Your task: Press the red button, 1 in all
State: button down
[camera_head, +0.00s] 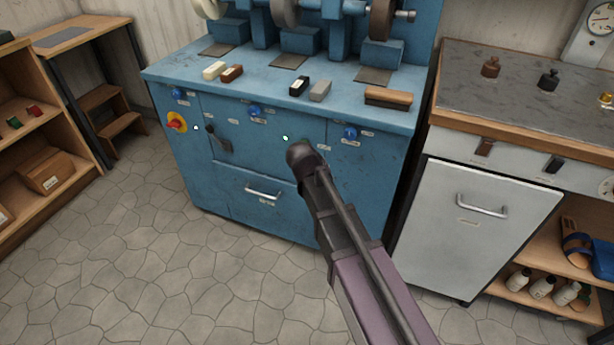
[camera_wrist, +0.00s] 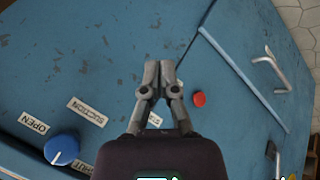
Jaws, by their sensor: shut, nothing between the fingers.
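The red button (camera_wrist: 200,99) is a small round red disc on the blue cabinet's front panel (camera_wrist: 95,45). In the wrist view it lies just right of my gripper (camera_wrist: 158,74), clear of the fingers. The fingers are closed together with nothing between them. In the head view my gripper (camera_head: 299,156) is in front of the upper right part of the blue cabinet (camera_head: 240,165). I do not make out the red button there; my gripper and arm cover part of the panel. I cannot tell whether the fingertips touch the panel.
The panel also carries blue knobs (camera_head: 351,133), a red-and-yellow switch (camera_head: 176,122), a dark lever (camera_head: 221,141) and a drawer handle (camera_head: 263,193). Labels and a blue knob (camera_wrist: 62,149) are left of the fingers in the wrist view. A grey cabinet (camera_head: 470,225) stands right.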

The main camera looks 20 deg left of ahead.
jog(key=a+f+n+t+b, duration=0.1)
jog(key=a+f+b, duration=0.2)
jog(key=a, duration=0.3)
jog(key=s+a+f+n+t+b, duration=0.1)
jog(key=a+f+b, duration=0.2)
jog(key=a, duration=0.3)
jog(key=shift+a+y+b, duration=0.2)
jog(key=shift+y+b, duration=0.15)
jog(key=shift+y, duration=0.05)
jog(key=w, duration=0.8)
jog(key=shift+w+d, duration=0.3)
jog(key=shift+d, duration=0.05)
jog(key=shift+w, duration=0.2)
dwell(1.0)
jog(key=shift+w, duration=0.25)
jog(key=shift+w+d, duration=0.1)
jog(key=shift+w, duration=0.35)
dwell(1.0)
jog(key=shift+s, duration=0.15)
jog(key=shift+s+f, duration=0.1)
jog(key=shift+s, duration=0.6)
